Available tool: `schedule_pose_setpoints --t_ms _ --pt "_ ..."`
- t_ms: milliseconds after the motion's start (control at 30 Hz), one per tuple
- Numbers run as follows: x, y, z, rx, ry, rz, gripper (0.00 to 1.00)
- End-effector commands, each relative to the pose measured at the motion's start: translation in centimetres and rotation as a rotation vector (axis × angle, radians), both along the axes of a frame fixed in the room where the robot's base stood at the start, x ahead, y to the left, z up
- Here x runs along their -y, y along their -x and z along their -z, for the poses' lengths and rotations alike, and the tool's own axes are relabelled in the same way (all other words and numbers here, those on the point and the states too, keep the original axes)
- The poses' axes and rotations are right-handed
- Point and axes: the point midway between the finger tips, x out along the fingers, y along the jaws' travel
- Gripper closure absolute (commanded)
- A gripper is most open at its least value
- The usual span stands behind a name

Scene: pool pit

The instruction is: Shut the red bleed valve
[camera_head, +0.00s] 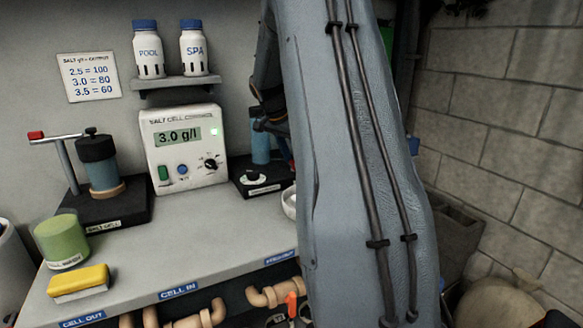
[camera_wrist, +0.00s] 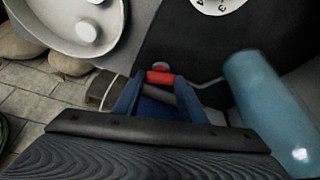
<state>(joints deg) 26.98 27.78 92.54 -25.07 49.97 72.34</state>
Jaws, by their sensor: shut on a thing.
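My gripper (camera_wrist: 157,88) shows in the wrist view, its two blue fingers closed around a small red handle piece (camera_wrist: 160,77), which I take to be the red bleed valve. A grey rod runs behind the red piece, partly hidden between the fingers. It sits by the edge of a black base (camera_wrist: 200,45), with a blue cylinder (camera_wrist: 265,100) to the right. In the head view the black base (camera_head: 243,188) and blue cylinder (camera_head: 260,148) stand right of the control box. My arm hides the gripper and the red piece there.
A white bowl (camera_wrist: 60,32) lies close on the left in the wrist view. In the head view, a control box (camera_head: 185,190) reading 3.0 g/l, a red-tipped lever (camera_head: 36,135), a green-filled jar (camera_head: 62,242) and a yellow sponge (camera_head: 80,279) share the bench. The bench front middle is clear.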

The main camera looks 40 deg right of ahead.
Motion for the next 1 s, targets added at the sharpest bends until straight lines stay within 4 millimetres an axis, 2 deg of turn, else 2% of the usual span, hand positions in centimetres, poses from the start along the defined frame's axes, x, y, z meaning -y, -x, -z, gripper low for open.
schedule_pose_setpoints --t_ms 433,1000 --pt "0.0 -0.38 0.13 0.0 -0.001 0.279 0.85" --pt "-0.01 -0.4 0.02 0.0 -0.002 0.345 0.85"
